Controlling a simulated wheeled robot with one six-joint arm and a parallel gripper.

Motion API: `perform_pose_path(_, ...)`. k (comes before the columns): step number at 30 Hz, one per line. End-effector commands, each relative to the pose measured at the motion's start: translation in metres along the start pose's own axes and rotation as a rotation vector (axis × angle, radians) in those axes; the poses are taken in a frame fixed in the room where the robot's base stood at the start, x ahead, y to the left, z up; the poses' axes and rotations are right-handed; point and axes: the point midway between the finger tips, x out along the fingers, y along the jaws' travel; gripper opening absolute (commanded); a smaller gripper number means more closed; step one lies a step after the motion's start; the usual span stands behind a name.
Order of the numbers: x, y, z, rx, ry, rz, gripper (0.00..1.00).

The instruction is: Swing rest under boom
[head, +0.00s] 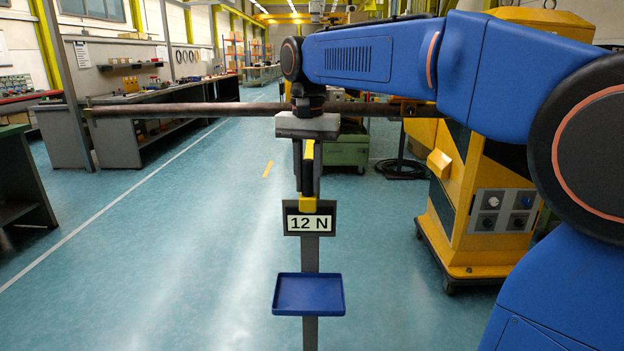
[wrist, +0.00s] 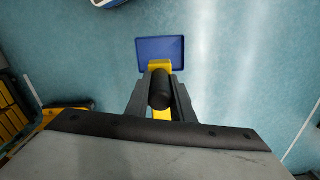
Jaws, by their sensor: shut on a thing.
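The boom (head: 190,110) is a long brown bar lying level across the head view, passing behind my wrist. A yellow arm with a black grip, seemingly the rest, hangs along a grey post; its yellow part (head: 309,205) shows above the sign, and the black grip (wrist: 160,88) shows in the wrist view. My gripper (head: 308,185) points down, its dark fingers on both sides of the grip; it is also in the wrist view (wrist: 160,98). It is shut on the black grip. My wrist hides the middle of the boom and the top of the post.
A "12 N" sign (head: 309,222) and a blue tray (head: 308,294) are on the grey post. A yellow cabinet (head: 490,205) stands at the right. A thin grey upright (head: 66,90) stands by the boom's left end. Workbenches line the left; the floor between is clear.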

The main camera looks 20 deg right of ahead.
Motion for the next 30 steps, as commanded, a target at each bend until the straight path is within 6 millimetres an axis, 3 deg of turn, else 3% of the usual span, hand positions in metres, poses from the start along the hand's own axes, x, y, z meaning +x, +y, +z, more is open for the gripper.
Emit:
perform_pose_path(2, -0.001, -0.002, 0.000, -0.002, 0.002, -0.004, 0.00)
perform_pose_path(3, -0.001, -0.002, 0.000, -0.002, 0.002, -0.004, 0.26)
perform_pose_path(5, -0.001, -0.002, 0.000, -0.002, 0.002, -0.004, 0.40)
perform_pose_path(17, -0.005, -0.001, 0.000, -0.001, 0.001, -0.003, 0.40)
perform_pose_path(23, -0.033, -0.001, -0.001, -0.001, 0.003, -0.004, 0.40)
perform_pose_path(30, -0.082, -0.001, -0.001, -0.002, 0.003, -0.004, 0.40)
